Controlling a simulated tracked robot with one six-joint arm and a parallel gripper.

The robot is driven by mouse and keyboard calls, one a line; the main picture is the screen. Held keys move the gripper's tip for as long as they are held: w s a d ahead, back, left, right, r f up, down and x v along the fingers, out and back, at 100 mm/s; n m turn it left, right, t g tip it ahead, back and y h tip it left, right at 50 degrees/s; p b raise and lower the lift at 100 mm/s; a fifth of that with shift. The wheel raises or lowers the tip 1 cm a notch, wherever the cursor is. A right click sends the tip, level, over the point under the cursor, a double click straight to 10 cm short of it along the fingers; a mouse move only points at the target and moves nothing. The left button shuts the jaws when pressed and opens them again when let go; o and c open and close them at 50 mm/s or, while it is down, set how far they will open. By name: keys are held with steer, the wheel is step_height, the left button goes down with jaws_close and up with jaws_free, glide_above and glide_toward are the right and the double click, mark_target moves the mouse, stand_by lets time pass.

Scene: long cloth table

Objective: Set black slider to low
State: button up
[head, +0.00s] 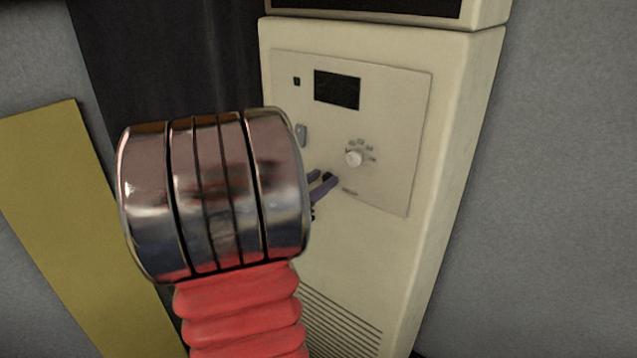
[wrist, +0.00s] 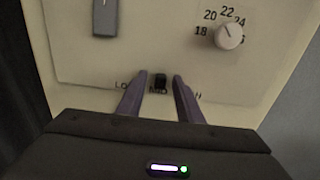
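The black slider (wrist: 160,80) is a small dark knob on the cream panel (wrist: 140,45). In the wrist view it sits above the label MID, between the partly covered low-end label at left and high-end label at right. My gripper (wrist: 156,84) is open, with one purple finger on each side of the slider. A gap shows between the slider and each fingertip; whether the tips touch the panel I cannot tell. In the head view my gripper (head: 325,186) is at the panel's lower left, partly hidden behind my wrist, and the slider is not clearly seen.
A round white dial (wrist: 228,36) with temperature numbers is up and right of the slider; it also shows in the head view (head: 354,157). A grey switch (wrist: 105,17) is up and left. A dark display (head: 337,89) is higher on the panel. A yellow board (head: 60,200) stands left.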

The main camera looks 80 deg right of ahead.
steer(key=shift+c, duration=0.5)
jaws_close()
